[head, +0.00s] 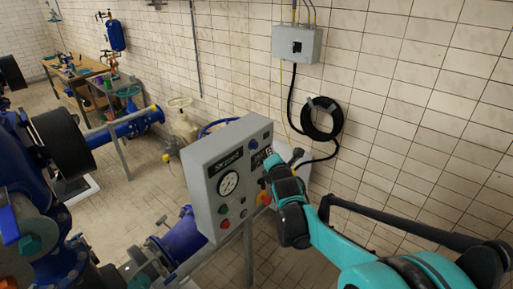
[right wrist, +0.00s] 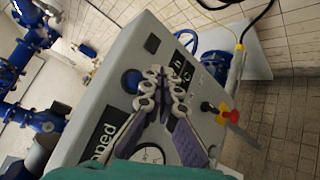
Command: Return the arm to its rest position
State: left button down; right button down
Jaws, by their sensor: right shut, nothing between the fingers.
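My right arm (head: 335,245), teal and black, reaches in from the lower right in the head view. My right gripper (head: 273,170) is in front of the right side of a grey control panel (head: 206,205). In the right wrist view the gripper (right wrist: 163,78) has its grey and purple fingers closed together with nothing between them, over the panel face (right wrist: 122,55). Whether the fingertips touch the panel is unclear. The fingers and arm hide part of the panel's labels and gauge. My left gripper does not show.
The panel carries a round gauge (head: 228,184), buttons and a red knob (right wrist: 224,108). A grey wall box (head: 297,44) and coiled black cable (head: 321,118) are on the tiled wall behind. Blue pipes (head: 120,130) and a workbench (head: 75,70) stand left. Some tiled floor between is clear.

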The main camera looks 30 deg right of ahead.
dwell(0.5)
jog(key=s+a+f+m+g+y+b, duration=0.2)
jog(key=s+a+f+m+b, duration=0.4)
jog(key=f, duration=0.7)
jog(key=s+a+f+m+g+y+b, duration=0.2)
jog(key=s+a+f+m+b, duration=0.5)
jog(key=s+f+b, duration=0.4)
jog(key=s+a+f+m+g+y+b, duration=0.1)
jog(key=s+a+f+m+g+b, duration=0.2)
jog(key=s+a+f+m+b, duration=0.4)
notch_tip(320, 180, down, 9)
jog(key=s+a+b, duration=0.1)
jog(key=s+b, duration=0.1)
jog(key=b, duration=0.1)
jog(key=shift+a+r+y+b, duration=0.2)
jog(key=shift+a+y+b, duration=0.05)
jog(key=shift+y+b, duration=0.15)
